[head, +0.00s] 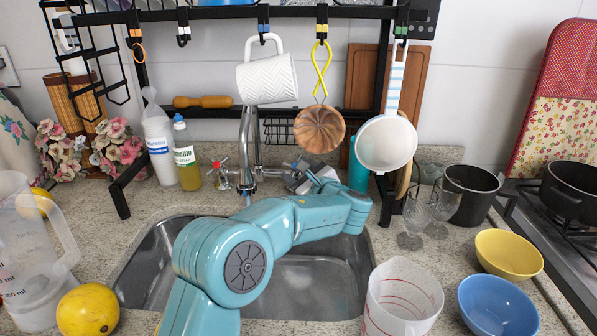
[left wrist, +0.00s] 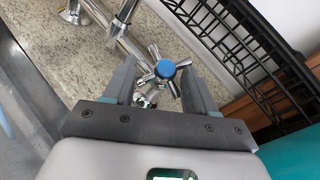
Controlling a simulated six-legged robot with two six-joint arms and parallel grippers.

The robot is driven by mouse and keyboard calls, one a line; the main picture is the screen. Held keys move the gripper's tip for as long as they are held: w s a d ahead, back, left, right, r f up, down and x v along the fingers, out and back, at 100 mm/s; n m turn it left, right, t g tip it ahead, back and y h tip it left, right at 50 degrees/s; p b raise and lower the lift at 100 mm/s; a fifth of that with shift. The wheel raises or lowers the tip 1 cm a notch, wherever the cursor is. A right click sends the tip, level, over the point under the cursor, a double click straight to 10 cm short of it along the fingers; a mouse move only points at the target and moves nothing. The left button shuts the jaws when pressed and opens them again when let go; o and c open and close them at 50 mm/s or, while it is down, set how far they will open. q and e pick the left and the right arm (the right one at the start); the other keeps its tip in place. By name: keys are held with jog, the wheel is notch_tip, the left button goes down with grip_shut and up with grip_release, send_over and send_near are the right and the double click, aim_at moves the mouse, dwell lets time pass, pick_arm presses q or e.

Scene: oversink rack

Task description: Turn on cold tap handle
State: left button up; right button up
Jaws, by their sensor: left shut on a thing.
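The cold tap handle (left wrist: 163,70) is a chrome cross with a blue cap, seen in the left wrist view. My left gripper (left wrist: 157,80) has its two dark fingers on either side of it and is shut on the handle's spokes. In the head view my teal left arm reaches over the sink, and its gripper (head: 307,180) is at the right side of the faucet (head: 247,150). There the gripper largely hides the cold handle. The hot tap handle (head: 222,172), with red on it, is at the left of the faucet. My right gripper is not in view.
A black rack (head: 350,12) stands over the sink (head: 310,285), with a white mug (head: 267,78), a wooden mould (head: 319,130) and a white strainer (head: 386,144) hanging. Soap bottles (head: 187,155) stand left of the faucet. Glasses (head: 412,220) and bowls (head: 508,255) stand at the right.

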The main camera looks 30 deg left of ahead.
pick_arm(q)
jog(key=o, duration=0.9)
jog(key=shift+a, duration=0.1)
jog(key=shift+o, duration=0.2)
jog(key=v, duration=0.7)
jog(key=shift+d, duration=0.2)
jog(key=shift+s, duration=0.15)
